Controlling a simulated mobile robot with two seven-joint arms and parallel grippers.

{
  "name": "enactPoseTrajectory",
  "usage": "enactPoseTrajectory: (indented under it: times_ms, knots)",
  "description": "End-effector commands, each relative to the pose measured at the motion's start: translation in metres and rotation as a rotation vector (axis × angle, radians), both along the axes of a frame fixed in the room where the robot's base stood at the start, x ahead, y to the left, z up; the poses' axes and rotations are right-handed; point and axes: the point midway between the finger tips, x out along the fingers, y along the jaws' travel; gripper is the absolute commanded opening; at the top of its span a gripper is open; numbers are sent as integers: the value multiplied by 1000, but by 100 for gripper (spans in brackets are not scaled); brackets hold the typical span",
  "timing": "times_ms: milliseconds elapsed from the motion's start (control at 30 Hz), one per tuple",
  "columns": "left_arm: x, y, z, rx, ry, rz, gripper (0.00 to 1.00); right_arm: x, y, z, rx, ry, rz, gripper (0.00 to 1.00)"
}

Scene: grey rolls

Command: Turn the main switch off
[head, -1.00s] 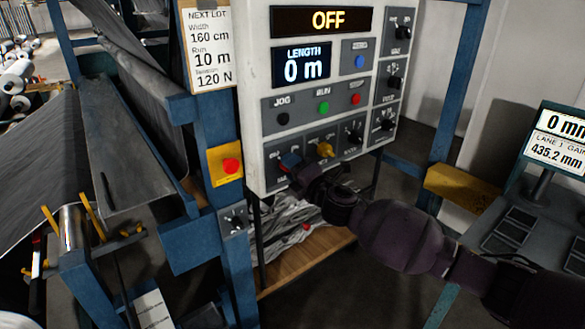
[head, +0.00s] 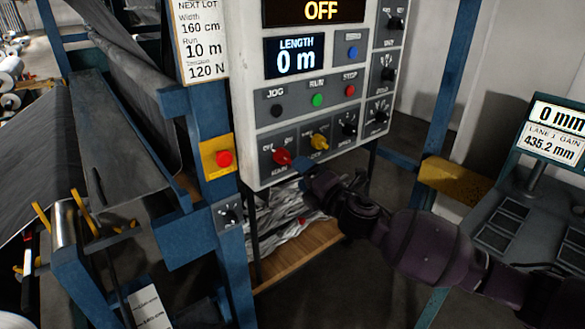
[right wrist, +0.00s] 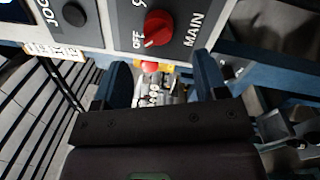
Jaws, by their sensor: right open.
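The main switch (head: 282,156) is a red knob at the lower left of the white control panel (head: 262,180). In the right wrist view the red knob (right wrist: 158,27) sits between the labels OFF and MAIN, and its pale mark appears to point toward OFF. The panel's top display (head: 320,10) reads OFF. My right gripper (head: 304,166) is just below and right of the knob, apart from it. In the right wrist view its two blue fingers (right wrist: 163,75) are spread, with nothing held between them. My left gripper is not in view.
A yellow selector (head: 320,142) sits right of the red knob. A red button on a yellow plate (head: 224,158) is on the blue post to the left. A wooden shelf (head: 300,252) lies below the panel. A console (head: 510,225) stands at right.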

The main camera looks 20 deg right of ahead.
Motion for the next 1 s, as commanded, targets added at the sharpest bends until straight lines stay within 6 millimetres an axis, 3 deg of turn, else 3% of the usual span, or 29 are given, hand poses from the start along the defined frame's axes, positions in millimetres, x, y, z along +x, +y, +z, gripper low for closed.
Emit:
enactPoseTrajectory:
  times_ms: [100, 300, 1000]
  knots:
    - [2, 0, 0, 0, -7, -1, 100, -19, -7, -4, -1, 2, -1, 66]
    - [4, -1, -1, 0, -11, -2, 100, -35, -12, -4, 0, 1, 0, 66]
    - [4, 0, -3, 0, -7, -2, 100, -38, -13, -4, 29, 12, 3, 66]
